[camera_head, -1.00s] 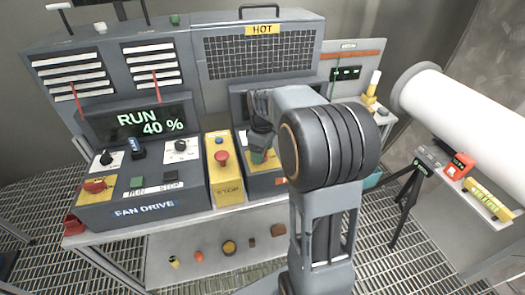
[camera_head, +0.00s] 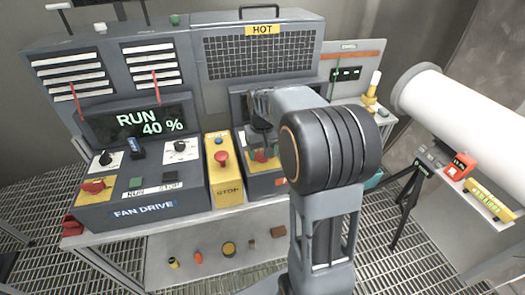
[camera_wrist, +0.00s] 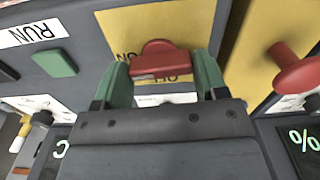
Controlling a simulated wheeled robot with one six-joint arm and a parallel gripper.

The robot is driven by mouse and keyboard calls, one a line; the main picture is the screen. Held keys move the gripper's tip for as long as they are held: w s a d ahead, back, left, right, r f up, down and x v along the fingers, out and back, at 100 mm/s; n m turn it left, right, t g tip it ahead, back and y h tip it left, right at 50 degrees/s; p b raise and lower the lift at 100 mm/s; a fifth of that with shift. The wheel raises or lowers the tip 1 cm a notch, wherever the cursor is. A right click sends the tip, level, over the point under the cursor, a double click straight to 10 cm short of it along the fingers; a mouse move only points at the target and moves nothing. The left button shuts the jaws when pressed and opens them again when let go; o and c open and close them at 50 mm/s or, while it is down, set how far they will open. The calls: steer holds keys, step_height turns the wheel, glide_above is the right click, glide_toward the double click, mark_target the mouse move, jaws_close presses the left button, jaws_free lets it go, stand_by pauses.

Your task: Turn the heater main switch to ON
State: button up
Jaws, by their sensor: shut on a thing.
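The heater main switch is a red knob (camera_wrist: 155,58) on a yellow plate (camera_wrist: 150,20) in the wrist view. That view is upside down. The knob sits between the green fingertips of my gripper (camera_wrist: 160,74), which are shut on it. Black letters on the plate are partly hidden, so I cannot read the switch setting surely. In the head view the red knob (camera_head: 261,157) shows small below my gripper on the front of the heater unit (camera_head: 267,187). My arm hides the right part of that unit.
The yellow stop box (camera_head: 226,178) with its red button stands just left of the heater unit. The fan drive panel (camera_head: 130,205) has another red switch (camera_head: 93,186) and a display reading RUN 40 %. A white duct (camera_head: 470,115) lies at right.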

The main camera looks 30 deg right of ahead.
steer(key=shift+m, duration=0.6)
steer(key=o, duration=0.9)
steer(key=shift+o, duration=0.2)
steer(key=shift+r, duration=0.1)
step_height(320, 180, up, 14)
steer(key=shift+b, duration=0.3)
steer(key=t, duration=0.1)
glide_above(261, 164)
step_height(261, 164, down, 6)
steer(key=s+a+f+n+t, duration=0.1)
steer(key=s+a+f, duration=0.1)
steer(key=s+a, duration=0.2)
steer(key=s+a+f+n+t, duration=0.1)
steer(key=s+a, duration=0.3)
steer(key=s, duration=0.6)
steer(key=shift+s+f+n+t, duration=0.25)
steer(key=shift+f+n+t, duration=0.05)
steer(key=shift+f+t, duration=0.5)
